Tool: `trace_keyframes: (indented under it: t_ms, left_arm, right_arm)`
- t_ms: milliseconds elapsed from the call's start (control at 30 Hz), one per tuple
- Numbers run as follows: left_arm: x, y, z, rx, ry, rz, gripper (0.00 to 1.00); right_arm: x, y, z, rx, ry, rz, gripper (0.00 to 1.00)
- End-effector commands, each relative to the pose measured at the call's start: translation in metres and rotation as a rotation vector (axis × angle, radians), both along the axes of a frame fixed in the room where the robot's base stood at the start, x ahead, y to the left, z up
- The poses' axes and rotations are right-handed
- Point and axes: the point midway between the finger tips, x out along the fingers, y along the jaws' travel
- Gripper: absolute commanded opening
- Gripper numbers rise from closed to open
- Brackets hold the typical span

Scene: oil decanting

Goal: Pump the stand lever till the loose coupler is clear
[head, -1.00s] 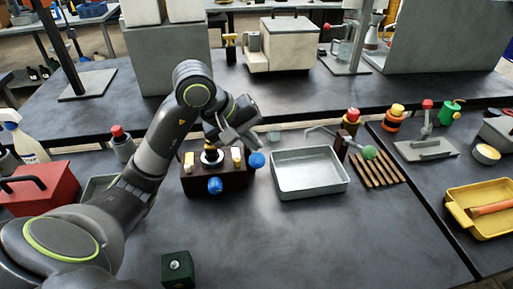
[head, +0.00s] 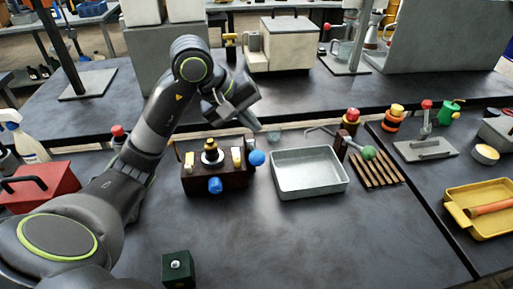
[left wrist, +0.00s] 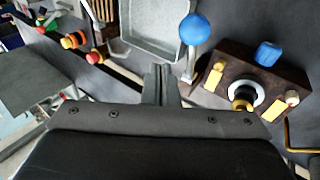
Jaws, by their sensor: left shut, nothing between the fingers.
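The stand (head: 232,180) is a dark brown block left of the metal tray, with yellow blocks on top. A black and brass coupler (head: 211,152) stands upright in a pale ring in the stand's top. It also shows in the left wrist view (left wrist: 241,100); I cannot tell how far it is raised. The lever ends in a blue ball (head: 256,158), seen beside the stand in the left wrist view (left wrist: 194,29). A second blue knob (head: 215,185) is on the stand's front. My left gripper (head: 256,124) is shut and empty, above and behind the lever, apart from it. My right gripper is out of view.
A grey metal tray (head: 310,185) and a wooden slatted rack (head: 377,170) lie to the right. A red box (head: 40,190) is at the left; a small dark green box (head: 177,268) is in front. The bench's front middle is clear.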

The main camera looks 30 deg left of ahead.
Motion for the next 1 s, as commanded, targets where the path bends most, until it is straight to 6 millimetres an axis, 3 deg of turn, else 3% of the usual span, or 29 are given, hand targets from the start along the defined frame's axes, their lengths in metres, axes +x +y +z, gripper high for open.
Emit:
trace_keyframes:
  t_ms: [300, 1000]
  left_arm:
    - [0.009, 0.007, 0.023, 0.0, 0.001, 0.001, 0.0]
    - [0.009, 0.007, 0.023, -0.001, 0.001, 0.0, 0.0]
  right_arm:
    - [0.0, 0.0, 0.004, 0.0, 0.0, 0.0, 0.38]
    - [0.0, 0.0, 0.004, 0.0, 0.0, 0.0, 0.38]
